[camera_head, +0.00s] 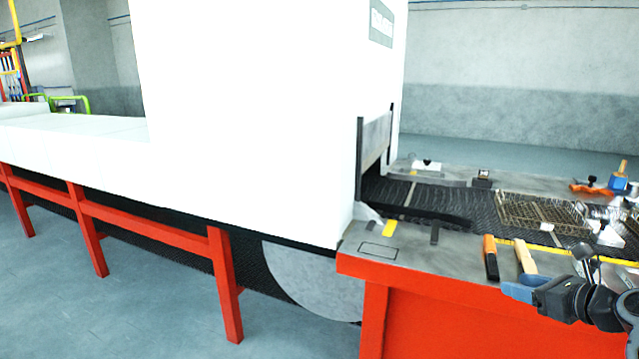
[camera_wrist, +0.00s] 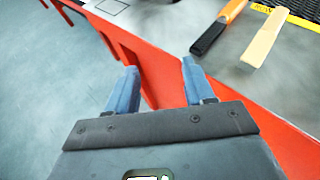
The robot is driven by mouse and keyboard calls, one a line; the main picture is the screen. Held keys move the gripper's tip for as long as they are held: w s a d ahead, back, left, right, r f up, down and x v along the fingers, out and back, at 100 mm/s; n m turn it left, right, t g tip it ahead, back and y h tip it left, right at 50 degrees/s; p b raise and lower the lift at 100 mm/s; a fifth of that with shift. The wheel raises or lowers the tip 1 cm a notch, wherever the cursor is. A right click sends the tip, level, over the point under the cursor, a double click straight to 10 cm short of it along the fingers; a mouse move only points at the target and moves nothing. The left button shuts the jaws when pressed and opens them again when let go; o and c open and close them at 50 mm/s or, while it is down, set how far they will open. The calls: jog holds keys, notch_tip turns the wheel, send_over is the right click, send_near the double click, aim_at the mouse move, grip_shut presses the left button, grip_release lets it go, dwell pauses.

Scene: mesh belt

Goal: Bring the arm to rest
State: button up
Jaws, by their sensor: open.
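My gripper (camera_wrist: 160,88) is open and empty in the wrist view, its two blue fingers apart. It hangs over the front edge of the red-fronted table (camera_wrist: 150,62), with bare floor below to the left. In the head view my gripper (camera_head: 517,288) and dark arm come in from the lower right, beside the table's front edge. An orange and black handled tool (camera_wrist: 218,27) and a light wooden piece (camera_wrist: 264,38) lie on the table just beyond my fingers, apart from them.
A dark mesh belt (camera_head: 420,202) runs into a large white machine (camera_head: 250,110) on red legs. A wire basket (camera_head: 535,212) sits on the belt. An orange tool (camera_head: 590,190) and a blue item (camera_head: 618,180) lie at the far right. The floor (camera_head: 150,310) at front left is clear.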

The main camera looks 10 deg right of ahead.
jog(key=s+a+f+n+h, duration=0.3)
jog(key=s+a+f+n, duration=0.5)
jog(key=s+a+f, duration=0.6)
jog(key=s+a+f+n+h, duration=0.1)
jog(key=s+a+n, duration=0.85)
jog(key=s, duration=0.55)
jog(key=s+a+r+n, duration=0.3)
jog(key=s+r+n, duration=0.4)
jog(key=s+n, duration=0.1)
jog(key=s+a+r+n+t+y+b, duration=0.1)
jog(key=s+a+r+n, duration=0.2)
jog(key=s+r+n, duration=0.5)
jog(key=shift+s+a+t+y, duration=0.25)
jog(key=shift+s+t+y, duration=0.05)
jog(key=shift+s, duration=0.4)
jog(key=shift+r, duration=0.1)
jog(key=shift+c, duration=0.5)
